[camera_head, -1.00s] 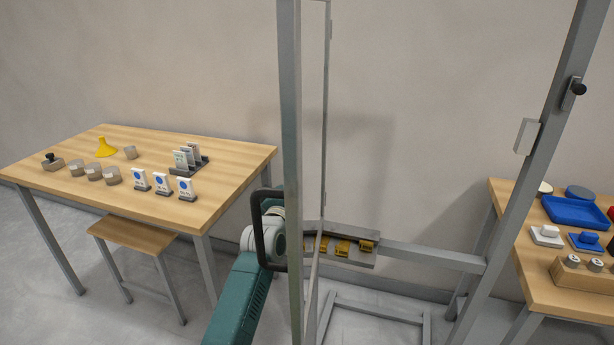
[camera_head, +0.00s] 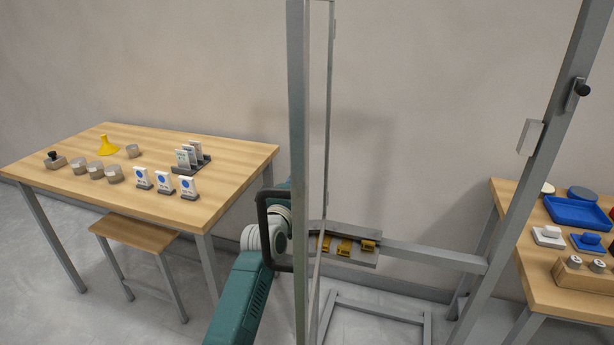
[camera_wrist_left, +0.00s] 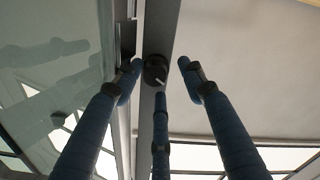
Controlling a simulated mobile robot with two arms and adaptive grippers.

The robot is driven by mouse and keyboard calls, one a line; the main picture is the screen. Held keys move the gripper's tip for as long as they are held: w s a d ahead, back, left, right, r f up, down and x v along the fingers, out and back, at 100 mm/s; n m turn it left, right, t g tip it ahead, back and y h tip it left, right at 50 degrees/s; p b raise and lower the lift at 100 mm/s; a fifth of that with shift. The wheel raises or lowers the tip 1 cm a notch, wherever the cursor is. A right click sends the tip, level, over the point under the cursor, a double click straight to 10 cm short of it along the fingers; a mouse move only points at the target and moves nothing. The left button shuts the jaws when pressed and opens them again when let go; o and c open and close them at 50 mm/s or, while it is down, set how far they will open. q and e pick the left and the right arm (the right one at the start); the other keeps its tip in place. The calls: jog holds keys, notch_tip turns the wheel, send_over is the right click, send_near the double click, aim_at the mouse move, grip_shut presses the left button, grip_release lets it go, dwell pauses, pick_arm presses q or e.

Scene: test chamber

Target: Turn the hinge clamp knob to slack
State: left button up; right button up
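The black round knob (camera_wrist_left: 155,70), with a pale pointer mark on its face, sits on a grey metal post (camera_wrist_left: 160,30) in the left wrist view. The fingers of my left gripper (camera_wrist_left: 157,78) are spread around it, one on each side and one below. The side fingertips look apart from the knob; whether the lower finger touches it I cannot tell. In the head view my left arm comes up beside the near upright (camera_head: 299,150), which hides the gripper and this knob. My right gripper is not in view.
A black loop handle (camera_head: 262,230) stands by the near upright. Tables with small items stand left (camera_head: 230,160) and right (camera_head: 530,275).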

pick_arm(q)
jog(key=shift+s+d+f, duration=0.1)
jog(key=shift+s+d, duration=0.05)
jog(key=v, duration=0.8)
